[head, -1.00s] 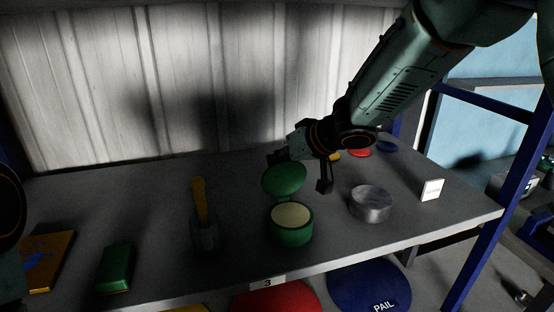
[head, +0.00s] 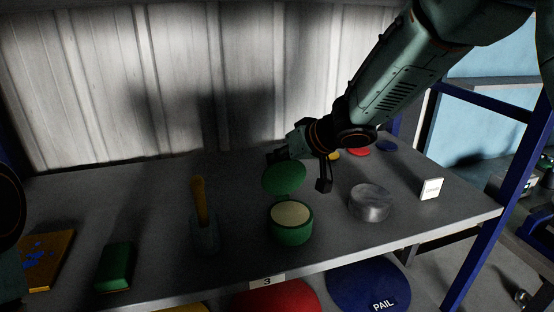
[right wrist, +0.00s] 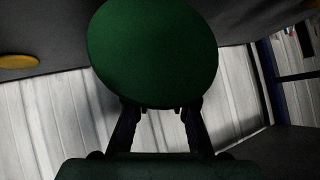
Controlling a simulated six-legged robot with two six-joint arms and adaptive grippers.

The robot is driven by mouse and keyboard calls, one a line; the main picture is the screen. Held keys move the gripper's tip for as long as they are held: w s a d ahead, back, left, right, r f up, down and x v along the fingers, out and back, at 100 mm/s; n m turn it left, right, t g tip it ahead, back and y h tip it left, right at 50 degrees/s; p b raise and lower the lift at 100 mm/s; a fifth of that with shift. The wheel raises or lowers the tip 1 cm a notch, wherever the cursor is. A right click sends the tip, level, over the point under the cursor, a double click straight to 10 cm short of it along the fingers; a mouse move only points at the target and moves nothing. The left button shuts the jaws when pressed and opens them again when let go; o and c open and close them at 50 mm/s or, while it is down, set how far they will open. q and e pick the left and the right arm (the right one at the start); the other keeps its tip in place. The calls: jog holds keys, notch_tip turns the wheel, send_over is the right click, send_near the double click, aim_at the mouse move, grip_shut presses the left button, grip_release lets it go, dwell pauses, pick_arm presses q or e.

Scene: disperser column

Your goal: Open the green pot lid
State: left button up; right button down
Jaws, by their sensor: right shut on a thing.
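The green pot (head: 290,226) stands upright on the shelf, and its pale inside or contents show at the open top. The round green lid (head: 284,178) is off the pot, tilted, above and behind its rim. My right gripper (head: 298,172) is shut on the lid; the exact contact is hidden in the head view. In the right wrist view the lid (right wrist: 152,52) fills the upper middle, at the tips of my two fingers (right wrist: 160,108). Of my left arm only a dark part shows at the left edge; its gripper is out of view.
A grey metal tin (head: 370,203) and a white label card (head: 431,188) are right of the pot. A holder with a yellow-handled tool (head: 200,200), a green block (head: 116,266) and a yellow board (head: 48,260) are left. A blue post (head: 490,200) stands at right.

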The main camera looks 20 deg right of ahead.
jog(key=shift+s+f, duration=0.15)
jog(key=shift+f, duration=0.25)
jog(key=c, duration=1.7)
grip_release()
jog(key=shift+d, duration=0.1)
jog(key=o, duration=0.5)
jog(key=shift+d+r, duration=0.15)
jog(key=shift+d, duration=0.05)
jog(key=shift+w, duration=0.2)
jog(key=shift+a, duration=0.15)
jog(key=shift+v, duration=6.05)
jog(key=shift+w, duration=0.15)
